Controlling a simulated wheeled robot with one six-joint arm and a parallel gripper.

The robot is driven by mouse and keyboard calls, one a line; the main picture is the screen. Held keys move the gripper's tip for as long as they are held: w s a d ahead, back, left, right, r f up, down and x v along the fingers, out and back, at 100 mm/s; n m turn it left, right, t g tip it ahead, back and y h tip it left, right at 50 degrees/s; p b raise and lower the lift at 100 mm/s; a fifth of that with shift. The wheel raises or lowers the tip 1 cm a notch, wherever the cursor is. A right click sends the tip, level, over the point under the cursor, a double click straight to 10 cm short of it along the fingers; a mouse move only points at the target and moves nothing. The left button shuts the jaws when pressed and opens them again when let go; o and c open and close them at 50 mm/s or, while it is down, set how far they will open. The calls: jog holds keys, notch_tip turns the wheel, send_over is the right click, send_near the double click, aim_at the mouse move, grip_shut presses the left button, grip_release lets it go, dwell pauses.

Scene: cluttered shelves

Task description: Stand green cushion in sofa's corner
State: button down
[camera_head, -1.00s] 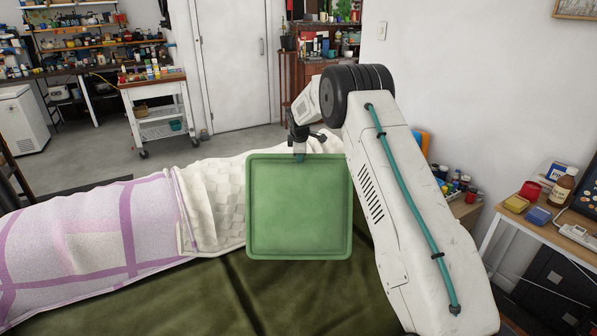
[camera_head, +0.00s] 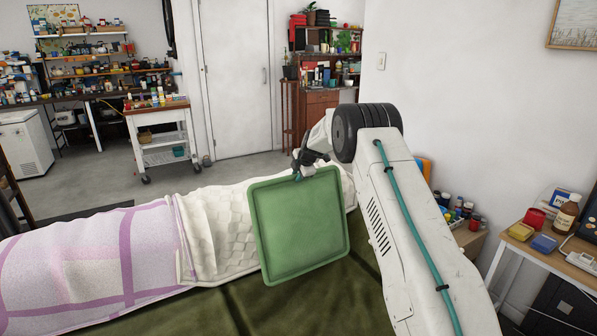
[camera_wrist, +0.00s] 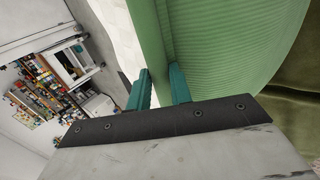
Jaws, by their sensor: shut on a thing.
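The green cushion (camera_head: 300,225) is a square with a raised rim, held upright and slightly tilted in the head view. My gripper (camera_head: 298,176) is shut on its top edge. In the wrist view the teal fingers (camera_wrist: 160,88) pinch the edge of the cushion (camera_wrist: 235,45). The sofa shows a dark green seat (camera_head: 225,310) in front of and below the cushion. A cream quilted cover (camera_head: 215,235) and a pink-white checked cover (camera_head: 80,260) lie along its back. Whether the cushion's lower edge touches the seat, I cannot tell. My arm hides the sofa's right end.
A side table (camera_head: 575,262) with a brown bottle (camera_head: 566,212) and small boxes stands at the right, by the white wall. Small jars (camera_head: 460,210) stand behind my arm. A white cart (camera_head: 160,130) and stocked shelves are far behind the sofa.

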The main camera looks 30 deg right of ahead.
aim_at(295, 186)
jog(key=f, duration=0.2)
jog(key=w+f, duration=0.1)
jog(key=f, duration=0.1)
jog(key=w+f, duration=0.1)
jog(key=f, duration=0.2)
jog(key=shift+w, duration=0.15)
jog(key=c, duration=1.2)
grip_release()
jog(key=shift+v, duration=3.55)
